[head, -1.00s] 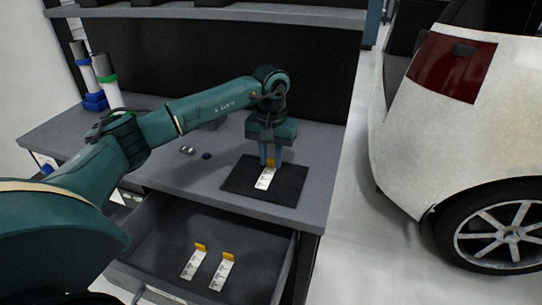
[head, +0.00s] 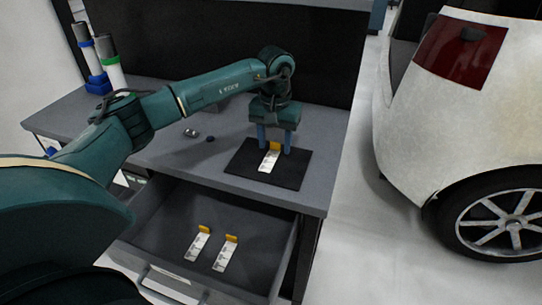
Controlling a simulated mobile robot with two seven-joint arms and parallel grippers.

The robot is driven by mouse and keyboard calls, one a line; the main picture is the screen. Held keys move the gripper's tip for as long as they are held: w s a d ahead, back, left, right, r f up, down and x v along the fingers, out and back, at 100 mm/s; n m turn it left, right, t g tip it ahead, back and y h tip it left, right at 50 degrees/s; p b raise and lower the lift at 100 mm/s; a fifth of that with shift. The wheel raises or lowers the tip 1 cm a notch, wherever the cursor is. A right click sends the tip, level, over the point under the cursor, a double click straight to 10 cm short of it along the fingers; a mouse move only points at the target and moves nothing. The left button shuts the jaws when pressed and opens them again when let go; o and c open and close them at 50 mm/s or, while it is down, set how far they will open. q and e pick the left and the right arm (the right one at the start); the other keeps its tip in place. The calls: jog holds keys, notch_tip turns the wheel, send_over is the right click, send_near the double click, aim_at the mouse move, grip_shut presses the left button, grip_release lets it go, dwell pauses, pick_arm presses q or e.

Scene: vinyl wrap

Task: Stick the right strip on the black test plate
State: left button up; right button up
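The black test plate (head: 290,173) lies flat on the workbench top near its right end. A white strip with a yellow tab (head: 268,162) lies on the plate. My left gripper (head: 274,143) is just above the plate, its two blue fingers apart on either side of the yellow tab, and it looks open. Two more white strips with yellow tabs lie in the open drawer: a left strip (head: 196,247) and a right strip (head: 226,256). My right gripper is not in view.
The open drawer (head: 160,225) juts out below the grey workbench (head: 225,160). Two small dark items (head: 191,133) lie on the bench left of the plate. Rolls (head: 105,65) stand at the back left. A white car (head: 430,120) with a red panel is at the right.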

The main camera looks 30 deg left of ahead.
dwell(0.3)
pick_arm(q)
notch_tip(320, 180, up, 13)
jog(key=shift+r, duration=0.15)
